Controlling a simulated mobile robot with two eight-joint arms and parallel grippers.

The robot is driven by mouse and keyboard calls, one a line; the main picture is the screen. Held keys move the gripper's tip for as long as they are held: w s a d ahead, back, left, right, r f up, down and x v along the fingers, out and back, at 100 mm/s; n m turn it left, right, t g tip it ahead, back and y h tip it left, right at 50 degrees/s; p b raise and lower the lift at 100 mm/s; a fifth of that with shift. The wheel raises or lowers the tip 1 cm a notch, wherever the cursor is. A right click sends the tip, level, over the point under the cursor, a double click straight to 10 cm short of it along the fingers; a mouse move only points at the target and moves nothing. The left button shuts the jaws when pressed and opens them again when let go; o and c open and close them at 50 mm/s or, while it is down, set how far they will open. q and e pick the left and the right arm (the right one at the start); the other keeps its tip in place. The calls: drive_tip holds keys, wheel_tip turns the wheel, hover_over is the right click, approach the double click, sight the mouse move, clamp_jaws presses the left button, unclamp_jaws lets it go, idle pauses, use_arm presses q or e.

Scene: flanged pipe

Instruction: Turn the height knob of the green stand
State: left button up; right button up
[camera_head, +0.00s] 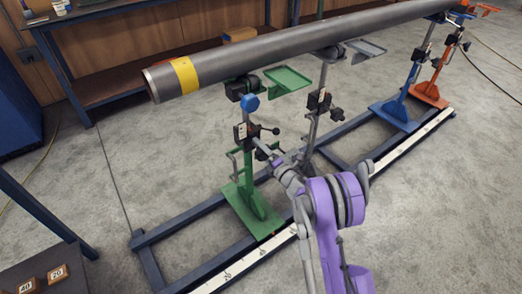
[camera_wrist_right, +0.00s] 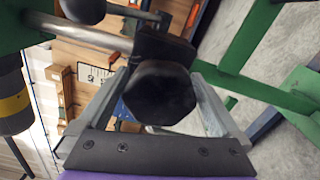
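The green stand (camera_head: 249,190) stands upright on the blue floor frame and carries the near end of the grey pipe (camera_head: 290,50). A black clamp block with a white label (camera_head: 241,132) sits on its post. My right gripper (camera_head: 261,144) is up against this block from the right. In the right wrist view, a black faceted knob (camera_wrist_right: 160,93) lies between the two fingers of my right gripper (camera_wrist_right: 160,88). The fingertips are close to its sides, and I cannot tell whether both touch it. My left gripper is not in view.
A grey stand (camera_head: 317,115) stands just behind, with blue (camera_head: 398,108) and orange (camera_head: 430,92) stands farther right. A scale rail (camera_head: 250,258) runs along the frame's front. A workbench (camera_head: 130,75) is behind.

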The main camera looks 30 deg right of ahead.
drive_tip(key=s+p, duration=0.1)
drive_tip(key=s, duration=0.9)
drive_tip(key=shift+s+d, duration=0.4)
drive_tip(key=w+m+p, duration=0.1)
drive_tip(key=w+m, duration=0.2)
drive_tip(key=m, duration=0.3)
drive_tip(key=w+m+p, duration=0.2)
drive_tip(key=w+m, duration=0.2)
drive_tip(key=m, duration=0.2)
drive_tip(key=w+a+m+p, duration=0.1)
drive_tip(key=w+m, duration=0.3)
drive_tip(key=m, duration=0.2)
drive_tip(key=shift+w, duration=0.25)
